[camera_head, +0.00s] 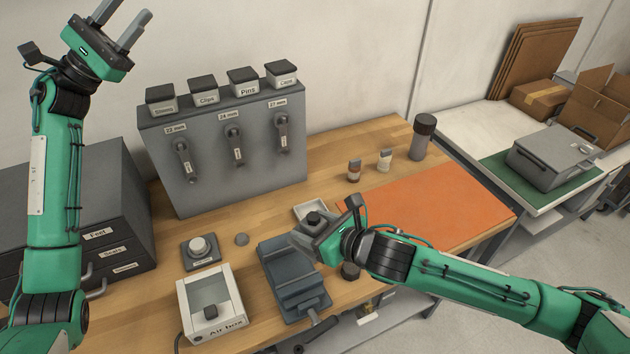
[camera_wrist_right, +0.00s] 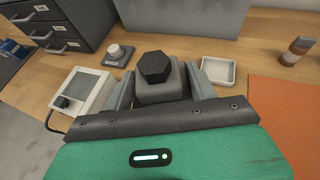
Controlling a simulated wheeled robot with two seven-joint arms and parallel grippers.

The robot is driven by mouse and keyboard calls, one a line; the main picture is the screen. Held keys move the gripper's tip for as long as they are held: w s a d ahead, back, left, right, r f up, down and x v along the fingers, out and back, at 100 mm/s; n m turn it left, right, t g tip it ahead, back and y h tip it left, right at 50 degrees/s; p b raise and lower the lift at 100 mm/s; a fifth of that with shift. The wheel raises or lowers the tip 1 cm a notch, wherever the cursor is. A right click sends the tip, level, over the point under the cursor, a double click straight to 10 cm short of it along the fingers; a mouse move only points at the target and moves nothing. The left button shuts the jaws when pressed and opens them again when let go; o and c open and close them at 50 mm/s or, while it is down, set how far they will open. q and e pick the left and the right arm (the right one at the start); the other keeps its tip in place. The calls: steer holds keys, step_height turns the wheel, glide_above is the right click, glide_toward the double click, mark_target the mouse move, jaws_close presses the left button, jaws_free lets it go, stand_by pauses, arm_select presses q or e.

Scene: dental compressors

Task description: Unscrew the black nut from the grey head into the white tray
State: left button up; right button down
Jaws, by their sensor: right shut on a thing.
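The black hex nut (camera_wrist_right: 154,67) sits on top of the grey head (camera_wrist_right: 162,92); the nut also shows in the head view (camera_head: 314,218). My right gripper (camera_head: 302,236) is shut on the grey head, with one finger on each side of it in the wrist view (camera_wrist_right: 160,82) and the nut above the fingers. The white tray (camera_wrist_right: 218,71) is just beyond, to the right in the wrist view; in the head view (camera_head: 300,211) the nut and gripper partly cover it. My left gripper (camera_head: 122,20) is raised at the upper left, open and empty.
A blue-grey vise (camera_head: 290,285) stands in front of my right gripper. The Air box (camera_head: 212,305) and a knob on a plate (camera_head: 200,250) are to its left. A grey wrench cabinet (camera_head: 220,165) stands behind. An orange mat (camera_head: 440,207) lies clear to the right.

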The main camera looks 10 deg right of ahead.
arm_select(q)
steer(key=s+d+f+m+g+y, duration=0.1)
steer(key=s+d+m+g, duration=0.1)
steer(key=d+m+g, duration=0.45)
steer(key=s+d+f+m+g+y, duration=0.2)
steer(key=s+d+m+g, duration=0.1)
steer(key=d, duration=0.7)
steer(key=m+y, duration=1.4)
steer(key=y, duration=0.6)
glide_above(315, 216)
step_height(315, 216, down, 24)
steer(key=shift+d+r, duration=0.1)
steer(key=shift+r, duration=0.15)
steer(key=shift+f+y, duration=0.3)
steer(key=shift+f, duration=0.05)
step_height(315, 216, down, 7)
steer(key=shift+f, duration=0.2)
steer(key=shift+c, duration=0.2)
